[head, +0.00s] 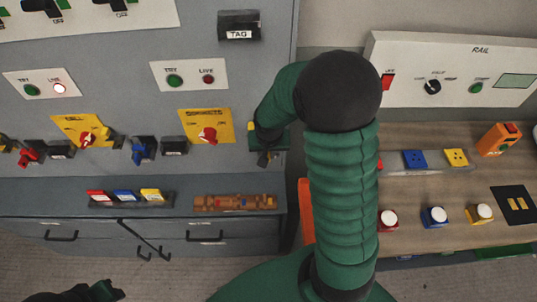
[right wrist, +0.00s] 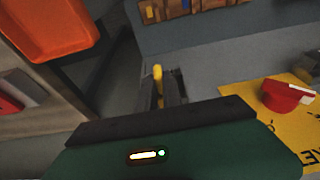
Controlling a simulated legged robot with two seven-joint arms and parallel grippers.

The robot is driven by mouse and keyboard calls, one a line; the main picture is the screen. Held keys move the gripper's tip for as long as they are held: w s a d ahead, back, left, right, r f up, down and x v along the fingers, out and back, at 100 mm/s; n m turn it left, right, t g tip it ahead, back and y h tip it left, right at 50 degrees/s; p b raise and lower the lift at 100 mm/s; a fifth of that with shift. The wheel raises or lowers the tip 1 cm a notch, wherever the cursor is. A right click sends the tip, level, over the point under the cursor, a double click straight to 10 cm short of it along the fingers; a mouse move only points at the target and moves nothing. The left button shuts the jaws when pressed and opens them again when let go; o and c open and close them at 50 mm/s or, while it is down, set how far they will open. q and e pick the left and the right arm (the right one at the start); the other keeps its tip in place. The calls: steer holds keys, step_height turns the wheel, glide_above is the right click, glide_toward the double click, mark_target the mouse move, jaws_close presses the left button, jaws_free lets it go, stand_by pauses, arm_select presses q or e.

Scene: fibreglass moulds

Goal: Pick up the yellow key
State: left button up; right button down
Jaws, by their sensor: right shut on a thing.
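My right gripper (head: 264,158) is at the right edge of the grey cabinet front, right of a yellow plate with a red rotary switch (head: 208,134). In the right wrist view its dark fingers (right wrist: 168,92) are shut on a slim yellow piece, the yellow key (right wrist: 157,74).
A red key (head: 30,154) and a blue key (head: 142,151) sit on the cabinet front to the left. A ledge below has coloured tags (head: 125,196) and a brown strip (head: 235,202). An orange bin (right wrist: 48,25) and a wooden bench (head: 430,175) stand right of the cabinet.

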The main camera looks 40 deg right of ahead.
steer(key=shift+r, duration=0.1)
steer(key=shift+r, duration=0.25)
step_height(320, 180, up, 3)
steer(key=shift+r, duration=0.1)
steer(key=s+a+b, duration=0.1)
steer(key=s+a, duration=0.3)
steer(key=a, duration=0.3)
steer(key=s+a+r+b, duration=0.1)
steer(key=s+a+b, duration=0.1)
steer(key=s+a, duration=0.2)
steer(key=a, duration=0.2)
steer(key=shift+a, duration=0.4)
steer(key=shift+s, duration=0.1)
